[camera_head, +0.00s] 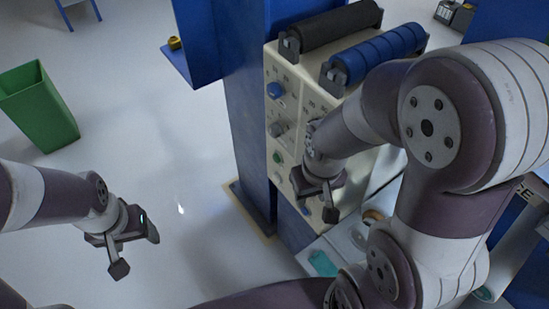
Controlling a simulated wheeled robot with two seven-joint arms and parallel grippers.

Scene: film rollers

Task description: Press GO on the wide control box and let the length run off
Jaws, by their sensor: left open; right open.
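The wide control box (292,82) is cream-coloured and stands on a blue column right of centre. Its face carries a blue knob (274,90), a grey knob (277,128) and a green button (278,157). I cannot read the labels, so I cannot tell which control is GO. A black roller (335,24) and a blue banded roller (380,52) lie on top. My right gripper (322,203) is open in front of the lower right of the box face, and its arm hides part of the face. My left gripper (133,254) is open and empty over the floor, well left of the box.
A green bin (38,105) stands on the floor at the left. A blue shelf (190,62) with a small brass-coloured item (174,43) juts out left of the column. The floor between the bin and the column is clear.

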